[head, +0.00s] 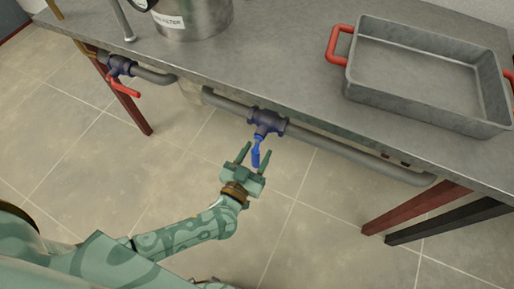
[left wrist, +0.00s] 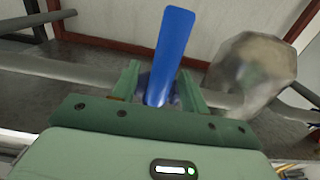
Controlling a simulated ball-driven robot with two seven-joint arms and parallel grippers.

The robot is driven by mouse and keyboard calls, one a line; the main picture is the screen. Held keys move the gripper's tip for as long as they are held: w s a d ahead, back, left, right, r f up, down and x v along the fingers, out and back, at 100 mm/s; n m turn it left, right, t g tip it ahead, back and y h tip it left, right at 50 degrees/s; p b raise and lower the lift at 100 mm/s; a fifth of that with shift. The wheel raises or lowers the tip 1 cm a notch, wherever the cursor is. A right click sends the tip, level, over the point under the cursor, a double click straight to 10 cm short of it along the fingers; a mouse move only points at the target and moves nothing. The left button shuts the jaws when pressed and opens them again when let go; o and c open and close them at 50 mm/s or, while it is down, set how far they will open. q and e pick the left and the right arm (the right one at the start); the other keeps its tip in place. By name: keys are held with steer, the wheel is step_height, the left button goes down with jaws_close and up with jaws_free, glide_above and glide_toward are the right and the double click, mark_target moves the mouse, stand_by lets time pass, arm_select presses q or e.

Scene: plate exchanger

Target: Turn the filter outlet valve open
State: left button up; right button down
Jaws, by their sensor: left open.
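A valve with a blue lever handle (head: 256,150) sits on the grey pipe under the table's front edge. Its dark blue body (head: 268,121) is in the pipe line, and the lever hangs down towards me. My left gripper (head: 256,154) is open, with its two fingers on either side of the blue lever. In the left wrist view, the lever (left wrist: 171,50) stands between the open fingers (left wrist: 158,82), with gaps visible beside it. A second valve with a red lever (head: 124,87) is further left. I cannot read which valve is the outlet. My right gripper is not in view.
A metal vessel with a label ending in "FILTER" (head: 192,20) stands on the grey table (head: 268,62). A grey tray with red handles (head: 420,116) is on the right. Dark red table legs (head: 130,103) stand below. The tiled floor around my left arm is clear.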

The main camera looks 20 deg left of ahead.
arm_select(q)
jaws_close()
